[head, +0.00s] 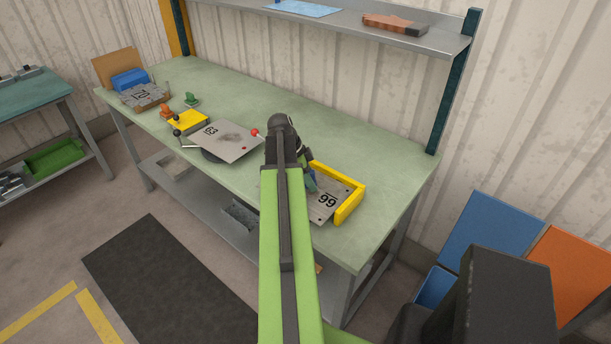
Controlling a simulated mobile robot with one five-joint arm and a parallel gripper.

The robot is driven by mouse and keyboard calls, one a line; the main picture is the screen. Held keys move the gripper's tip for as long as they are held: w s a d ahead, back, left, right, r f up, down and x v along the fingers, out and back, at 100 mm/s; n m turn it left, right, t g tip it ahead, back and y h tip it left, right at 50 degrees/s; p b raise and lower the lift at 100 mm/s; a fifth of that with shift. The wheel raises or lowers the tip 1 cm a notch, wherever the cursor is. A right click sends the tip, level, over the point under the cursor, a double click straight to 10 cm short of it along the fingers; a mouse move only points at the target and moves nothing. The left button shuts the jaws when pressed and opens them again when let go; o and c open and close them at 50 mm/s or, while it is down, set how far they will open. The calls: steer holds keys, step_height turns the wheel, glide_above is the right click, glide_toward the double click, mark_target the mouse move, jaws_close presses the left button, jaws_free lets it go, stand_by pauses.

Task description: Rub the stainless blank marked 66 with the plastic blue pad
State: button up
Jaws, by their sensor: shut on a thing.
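The stainless blank marked 66 (327,206) lies at the right part of the bench, its number turned so that it looks like 99 from here. A yellow L-shaped stop (350,205) borders its right side. My gripper (310,176) is over the left part of this blank, largely hidden behind my green arm. It is shut on a small blue pad (312,184), of which only a little shows. The pad is low at the blank; I cannot tell whether it touches it.
A shelf (340,20) runs above. Blue and orange panels (570,265) lean at right.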

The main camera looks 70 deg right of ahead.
mark_target(319, 193)
steer(key=shift+s+a+f, duration=0.1)
steer(key=shift+s+a, duration=0.15)
steer(key=shift+s, duration=0.55)
steer(key=shift+s+a, duration=0.25)
steer(key=shift+s, duration=0.55)
steer(key=shift+s+a, duration=0.2)
steer(key=shift+s, duration=0.75)
steer(key=shift+s+a, duration=0.15)
steer(key=shift+s, duration=0.75)
steer(key=shift+w+a+f, duration=0.1)
steer(key=shift+w+a, duration=0.1)
steer(key=shift+a, duration=0.7)
steer(key=shift+w+d, duration=0.3)
steer(key=shift+w, duration=0.6)
steer(key=shift+w+d, duration=0.25)
steer(key=shift+w, duration=0.65)
steer(key=shift+w, duration=0.1)
